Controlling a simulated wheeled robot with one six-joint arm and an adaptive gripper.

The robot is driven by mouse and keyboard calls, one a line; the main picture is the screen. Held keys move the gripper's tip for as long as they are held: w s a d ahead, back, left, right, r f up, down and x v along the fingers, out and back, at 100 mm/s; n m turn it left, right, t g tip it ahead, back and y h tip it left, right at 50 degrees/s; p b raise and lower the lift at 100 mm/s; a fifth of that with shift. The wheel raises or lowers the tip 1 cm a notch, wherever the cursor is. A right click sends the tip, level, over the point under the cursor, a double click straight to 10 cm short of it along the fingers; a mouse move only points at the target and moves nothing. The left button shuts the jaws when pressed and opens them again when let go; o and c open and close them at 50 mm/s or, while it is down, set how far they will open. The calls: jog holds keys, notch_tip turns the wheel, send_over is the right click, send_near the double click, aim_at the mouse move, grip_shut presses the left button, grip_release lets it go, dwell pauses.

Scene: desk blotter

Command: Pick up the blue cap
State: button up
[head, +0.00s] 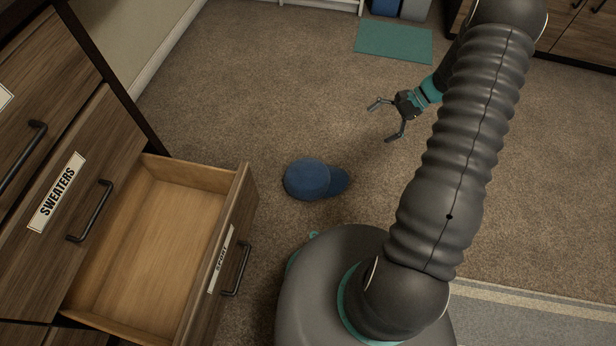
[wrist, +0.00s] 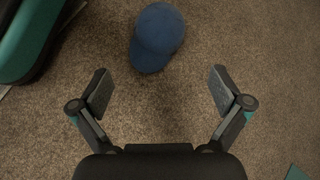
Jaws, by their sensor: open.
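The blue cap (head: 307,179) lies on the brown carpet in the head view, to the right of the open drawer and close to my base. Its brim points right. In the wrist view the cap (wrist: 158,36) is at the top middle, beyond the fingertips, with its brim toward my gripper. My gripper (head: 379,121) is open and empty, up and to the right of the cap in the head view. In the wrist view my gripper (wrist: 160,90) shows its two fingers spread wide with bare carpet between them. Nothing touches the cap.
An open, empty wooden drawer (head: 150,240) labelled SPORT juts out at the left, below a drawer labelled SWEATERS (head: 58,192). A teal mat (head: 394,42) lies at the back. A pale-striped rug (head: 540,318) is at the lower right. The carpet around the cap is clear.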

notch_tip(320, 180, down, 12)
jog(key=s+d+m+t+y, duration=0.1)
jog(key=d+m+y, duration=0.1)
jog(key=m, duration=0.1)
jog(key=m+t+y, duration=0.2)
jog(key=m, duration=0.1)
send_near(339, 178)
jog(key=d+r, duration=0.1)
jog(key=d+r+b, duration=0.1)
jog(key=shift+s+d, duration=0.3)
jog(key=shift+d, duration=0.05)
jog(key=shift+a+f, duration=0.2)
jog(key=shift+f, duration=0.1)
jog(key=x, duration=0.8)
jog(key=shift+s+f, duration=0.1)
jog(key=shift+s, duration=0.05)
jog(key=shift+w+x, duration=0.15)
jog(key=shift+x, duration=1.2)
jog(key=shift+w+x, duration=0.1)
jog(key=shift+x, duration=1.25)
jog(key=shift+f, duration=0.15)
jog(key=c, duration=1.2)
